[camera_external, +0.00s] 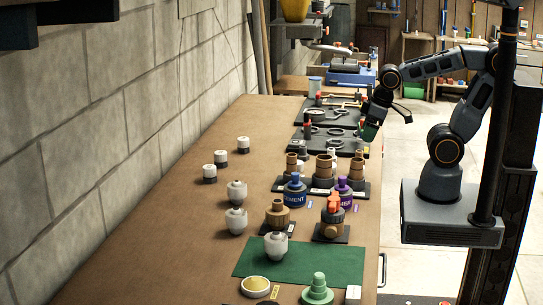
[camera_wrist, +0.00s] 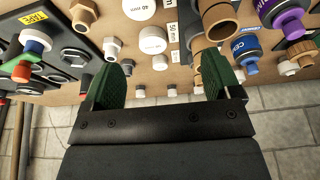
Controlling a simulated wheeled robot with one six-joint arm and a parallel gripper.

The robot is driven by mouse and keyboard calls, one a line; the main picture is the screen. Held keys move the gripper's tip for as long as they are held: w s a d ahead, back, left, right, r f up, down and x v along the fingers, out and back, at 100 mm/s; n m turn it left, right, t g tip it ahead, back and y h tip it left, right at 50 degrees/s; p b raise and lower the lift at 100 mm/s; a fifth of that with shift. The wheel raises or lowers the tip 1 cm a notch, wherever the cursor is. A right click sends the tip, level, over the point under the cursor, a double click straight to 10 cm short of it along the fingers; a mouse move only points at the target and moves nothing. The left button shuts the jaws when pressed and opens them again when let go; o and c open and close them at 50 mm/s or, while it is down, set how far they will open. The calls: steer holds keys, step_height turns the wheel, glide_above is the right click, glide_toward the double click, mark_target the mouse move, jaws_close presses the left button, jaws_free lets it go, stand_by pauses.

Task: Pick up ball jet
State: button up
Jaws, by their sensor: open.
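I cannot tell for sure which piece is the ball jet. Candidates in the external view are three small white round pieces with dark parts on the table's left side, one of them a white piece (camera_external: 242,144), and pale grey-white rounded fittings nearer the camera, one of them a grey-white fitting (camera_external: 237,192). My gripper (camera_external: 371,125) hangs over the far right part of the table, beside the black tool boards. In the wrist view my gripper (camera_wrist: 162,76) is open, its green finger pads apart with nothing held between them. Small white pieces show beyond the fingers, partly hidden.
The brown table (camera_external: 160,215) runs along a block wall (camera_external: 110,85). Tan fittings, a blue cement can (camera_external: 294,192), a purple can (camera_external: 343,190) and an orange-handled valve (camera_external: 332,210) crowd its right side. A green mat (camera_external: 340,262) lies nearer. The left strip is mostly clear.

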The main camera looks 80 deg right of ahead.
steer(key=shift+o, duration=0.4)
steer(key=m+g+y+b, duration=0.3)
steer(key=m+y, duration=1)
steer(key=m, duration=0.5)
glide_toward(238, 210)
steer(key=shift+m+y, duration=0.3)
steer(key=a+f, duration=0.1)
steer(key=a, duration=0.1)
steer(key=a+f, duration=0.1)
steer(key=a, duration=0.1)
steer(key=shift+s+f, duration=0.25)
steer(key=shift+f, duration=0.1)
steer(key=shift+w+p+x, duration=0.15)
steer(key=shift+p+x, duration=0.15)
steer(key=shift+x, duration=1.15)
steer(key=shift+w+p+x, duration=0.2)
steer(key=shift+p+x, duration=0.05)
steer(key=shift+x, duration=1.2)
steer(key=c, duration=1)
